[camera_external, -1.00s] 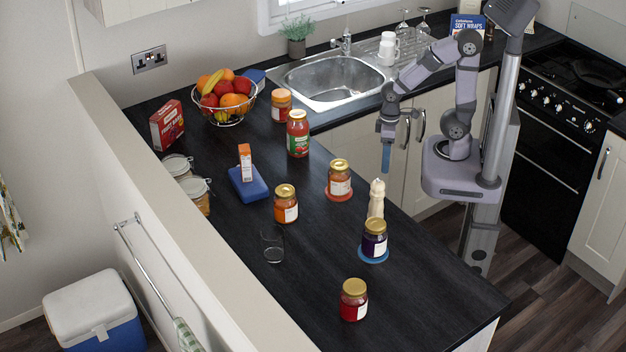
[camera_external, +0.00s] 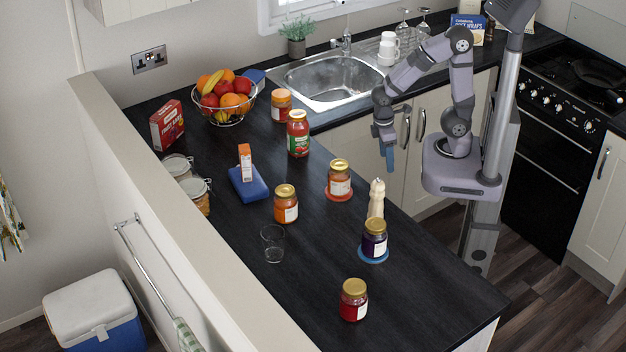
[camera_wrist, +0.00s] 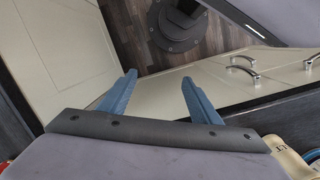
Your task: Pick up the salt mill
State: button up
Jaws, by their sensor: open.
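The salt mill is a cream, turned mill (camera_external: 376,199) standing upright on the dark counter, behind a dark purple jar (camera_external: 374,240) that hides its lower part. My gripper (camera_external: 388,158) is above and beyond the counter's edge, to the upper right of the mill and apart from it. In the wrist view its two blue fingers (camera_wrist: 158,92) are spread with nothing between them. A cream shape (camera_wrist: 283,155) at the lower right of that view may be the mill; it is cut off by my gripper's body.
The purple jar stands on a blue coaster (camera_external: 373,257) close in front of the mill. An orange jar (camera_external: 339,182) on a red coaster is to its left. A red jar (camera_external: 354,300) and a clear glass (camera_external: 272,244) stand nearer. Cupboard doors (camera_wrist: 215,87) are below my gripper.

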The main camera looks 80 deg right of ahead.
aim_at(383, 206)
jog(key=w+a+r+n+t+h+p, duration=0.1)
jog(key=a+r+n+t+h+p, duration=0.3)
jog(key=a+r+n, duration=0.45)
jog(key=a+r+n+t+h+p, duration=0.25)
jog(key=a+r+n+h, duration=0.3)
jog(key=a+n, duration=0.55)
jog(key=w+a+f+n+t+b, duration=0.3)
jog(key=w+f+n+t+b, duration=0.1)
jog(key=f+t+b, duration=0.25)
jog(key=s+a+f+t, duration=0.1)
jog(key=s+f, duration=0.1)
jog(key=s+a+f+n+t+y, duration=0.1)
jog(key=s+a+f, duration=0.1)
jog(key=s+a+f+n+t+y, duration=0.1)
jog(key=s+a+f, duration=0.1)
jog(key=shift+s+a+n+t, duration=0.1)
jog(key=shift+a+n+t, duration=0.15)
jog(key=shift+t, duration=0.15)
jog(key=shift+s+a+f, duration=0.2)
jog(key=shift+s+f, duration=0.15)
jog(key=shift+s, duration=0.1)
jog(key=shift+r+p+x, duration=0.2)
jog(key=shift+p+x, duration=0.9)
jog(key=shift+x, duration=0.55)
jog(key=shift+r+p+x, duration=0.2)
jog(key=shift+p+x, duration=0.9)
jog(key=shift+x, duration=0.5)
jog(key=shift+w+f, duration=0.15)
jog(key=shift+w, duration=0.35)
jog(key=c, duration=1.2)
